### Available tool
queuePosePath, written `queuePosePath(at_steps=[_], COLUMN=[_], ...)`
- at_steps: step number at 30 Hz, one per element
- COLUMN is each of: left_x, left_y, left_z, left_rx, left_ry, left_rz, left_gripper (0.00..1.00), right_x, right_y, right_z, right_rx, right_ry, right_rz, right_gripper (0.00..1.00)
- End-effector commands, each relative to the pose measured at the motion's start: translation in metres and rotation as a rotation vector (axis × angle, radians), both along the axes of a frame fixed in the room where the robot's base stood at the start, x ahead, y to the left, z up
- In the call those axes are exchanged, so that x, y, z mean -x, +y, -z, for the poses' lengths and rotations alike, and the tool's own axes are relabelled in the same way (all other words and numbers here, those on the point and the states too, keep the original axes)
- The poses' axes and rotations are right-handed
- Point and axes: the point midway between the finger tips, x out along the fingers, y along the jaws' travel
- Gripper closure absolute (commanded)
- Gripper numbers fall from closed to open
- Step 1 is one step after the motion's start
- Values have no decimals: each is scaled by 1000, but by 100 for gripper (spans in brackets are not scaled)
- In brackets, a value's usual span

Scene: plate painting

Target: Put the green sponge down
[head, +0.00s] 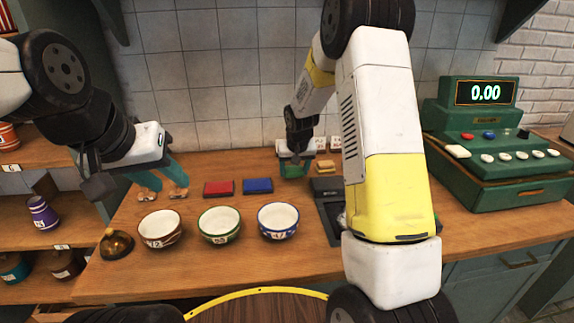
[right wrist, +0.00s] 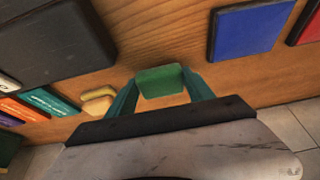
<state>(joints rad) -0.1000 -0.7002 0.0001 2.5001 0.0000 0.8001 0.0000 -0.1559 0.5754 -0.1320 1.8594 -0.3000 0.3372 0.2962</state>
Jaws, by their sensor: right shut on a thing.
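The green sponge (right wrist: 160,82) is between the two teal fingers of my right gripper (right wrist: 162,98) in the right wrist view. The fingers are shut on its sides. In the head view my right gripper (head: 294,160) points down at the back of the counter, right of the blue pad, with the green sponge (head: 294,172) low between its fingers. I cannot tell whether the sponge touches the wood. My left gripper (head: 163,193) is open and empty, at the left end of the counter.
A red pad (head: 219,188) and a blue pad (head: 258,185) lie left of the sponge. Three bowls (head: 219,225) stand in front. A yellow sponge (head: 325,165) and dark scale (head: 328,186) are to the right. A green cash register (head: 490,145) stands further right.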

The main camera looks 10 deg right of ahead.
Motion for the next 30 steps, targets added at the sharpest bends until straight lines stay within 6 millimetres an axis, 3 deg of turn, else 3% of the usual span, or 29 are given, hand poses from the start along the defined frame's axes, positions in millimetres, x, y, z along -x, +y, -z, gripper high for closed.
queuePosePath(at_steps=[3,17,18,20,30], left_x=[0,0,0,0,0], left_y=[0,0,0,0,0], left_z=[0,0,0,0,0], left_rx=[0,0,0,0,0], left_ry=[0,0,0,0,0], left_rz=[0,0,0,0,0], left_gripper=[64,64,64,64,64], right_x=[0,1,1,1,2], right_y=[0,0,0,0,-4], right_z=[10,18,18,18,21], right_rx=[0,1,1,1,4], right_ry=[1,2,2,3,9], right_rz=[-1,-1,0,-1,4], right_gripper=[83,83,31,20,18])
